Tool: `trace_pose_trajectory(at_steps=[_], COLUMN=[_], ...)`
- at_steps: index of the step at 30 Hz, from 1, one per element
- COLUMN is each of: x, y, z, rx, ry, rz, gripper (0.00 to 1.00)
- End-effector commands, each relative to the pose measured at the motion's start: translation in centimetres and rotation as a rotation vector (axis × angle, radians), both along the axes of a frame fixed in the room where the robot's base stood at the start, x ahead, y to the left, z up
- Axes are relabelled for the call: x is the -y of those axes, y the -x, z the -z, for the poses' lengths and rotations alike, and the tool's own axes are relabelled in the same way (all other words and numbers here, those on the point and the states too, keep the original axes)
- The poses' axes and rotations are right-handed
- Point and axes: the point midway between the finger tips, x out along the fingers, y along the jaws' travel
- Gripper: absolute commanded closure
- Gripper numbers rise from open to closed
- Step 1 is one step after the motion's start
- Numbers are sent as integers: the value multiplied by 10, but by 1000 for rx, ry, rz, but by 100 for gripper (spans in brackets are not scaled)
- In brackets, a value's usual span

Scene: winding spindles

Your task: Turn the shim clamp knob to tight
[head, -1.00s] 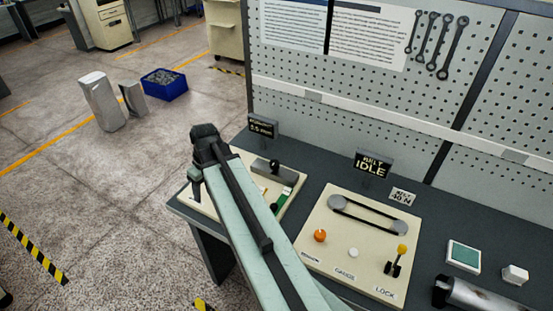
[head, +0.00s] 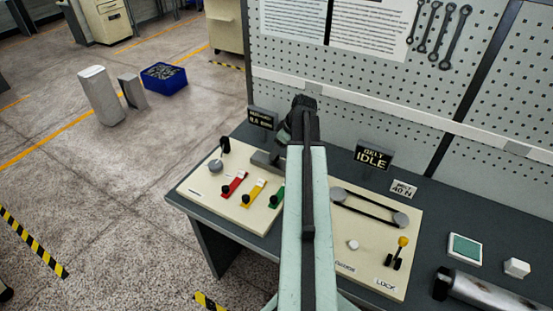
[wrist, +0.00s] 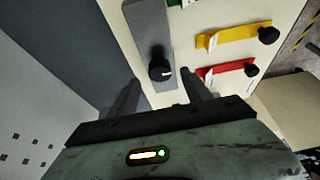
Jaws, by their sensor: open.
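In the wrist view a round black knob (wrist: 161,70) with a small white mark sits on a grey bar (wrist: 148,28); I take it for the shim clamp knob. Its white mark points to the right in that view. My gripper (wrist: 161,90) is open and empty, its two dark fingers on either side of the bar, with the knob just ahead of the gap. I cannot tell whether they touch anything. In the head view part of the grey bar (head: 265,159) shows on the left cream panel (head: 232,212); my arm hides the knob.
Red (head: 234,184), yellow (head: 254,194) and green (head: 277,198) strips with black knobs lie beside the bar. A black-tipped lever (head: 224,147) stands at the panel's left. Right of my arm are a belt panel (head: 376,251), the "BELT IDLE" sign (head: 372,157) and a pegboard (head: 400,110).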

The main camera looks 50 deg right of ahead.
Motion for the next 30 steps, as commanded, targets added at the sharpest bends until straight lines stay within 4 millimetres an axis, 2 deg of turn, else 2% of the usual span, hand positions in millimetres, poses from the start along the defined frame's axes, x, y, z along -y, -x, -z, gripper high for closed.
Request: trace_pose_trajectory(at_steps=[1, 4, 13, 14, 18, 20, 21, 30], x=[0, -2, -3, -3, -3, -3, 7, -1], y=[-4, -10, -13, -13, -13, -13, -14, -11], z=[19, 32, 33, 33, 33, 33, 33, 33], rx=[0, 0, -1, -1, -1, -1, -1, 1], ry=[0, 0, 0, 0, 0, 0, 0, 2], rz=[0, 0, 1, 1, 1, 1, 3, 50], gripper=[43, 43, 43, 45, 84, 100, 100, 100])
